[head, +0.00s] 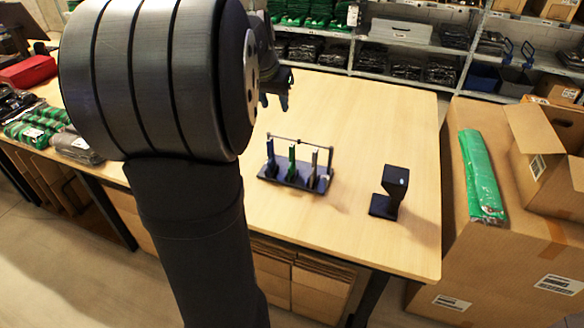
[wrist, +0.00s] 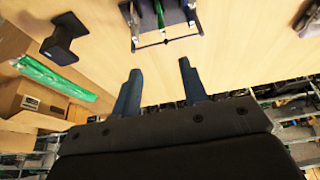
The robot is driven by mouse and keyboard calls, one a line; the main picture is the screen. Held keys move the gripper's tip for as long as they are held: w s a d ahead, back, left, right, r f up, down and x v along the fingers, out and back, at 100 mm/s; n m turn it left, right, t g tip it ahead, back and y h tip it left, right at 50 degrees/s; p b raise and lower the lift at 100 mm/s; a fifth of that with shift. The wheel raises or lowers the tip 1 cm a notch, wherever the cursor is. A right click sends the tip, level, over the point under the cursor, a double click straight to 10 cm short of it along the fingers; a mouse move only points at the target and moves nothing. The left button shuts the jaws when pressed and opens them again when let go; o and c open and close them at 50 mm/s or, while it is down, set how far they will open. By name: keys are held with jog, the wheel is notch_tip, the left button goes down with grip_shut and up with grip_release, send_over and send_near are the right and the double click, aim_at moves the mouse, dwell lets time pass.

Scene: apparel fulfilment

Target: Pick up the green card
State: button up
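The green card (head: 292,160) stands upright in the middle of a dark card rack (head: 297,181) on the table, between a blue card (head: 270,155) and a dark grey card (head: 314,165). A thin bar crosses above the cards. In the wrist view the green card (wrist: 160,14) shows at the top edge, partly cut off, inside the rack (wrist: 165,41). My gripper (wrist: 157,75) is open and empty, its two fingers apart. In the head view my gripper (head: 274,101) is above the table, behind the rack and apart from it; my arm hides part of it.
A black stand (head: 389,193) is on the table right of the rack. The wooden table (head: 350,120) is clear around both. Cardboard boxes with a green bagged garment (head: 481,175) are at the right. Stocked shelves (head: 400,50) line the back.

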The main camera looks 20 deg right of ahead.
aim_at(291, 146)
jog(key=x, duration=0.7)
jog(key=w+x, duration=0.1)
jog(key=x, duration=0.6)
jog(key=d+x, duration=0.1)
jog(key=x, duration=0.6)
jog(key=shift+w+d, duration=0.1)
jog(key=shift+w, duration=0.25)
jog(key=shift+d+x, duration=0.15)
jog(key=shift+x, duration=1.35)
jog(key=shift+d+x, duration=0.15)
jog(key=shift+x, duration=1.3)
grip_shut()
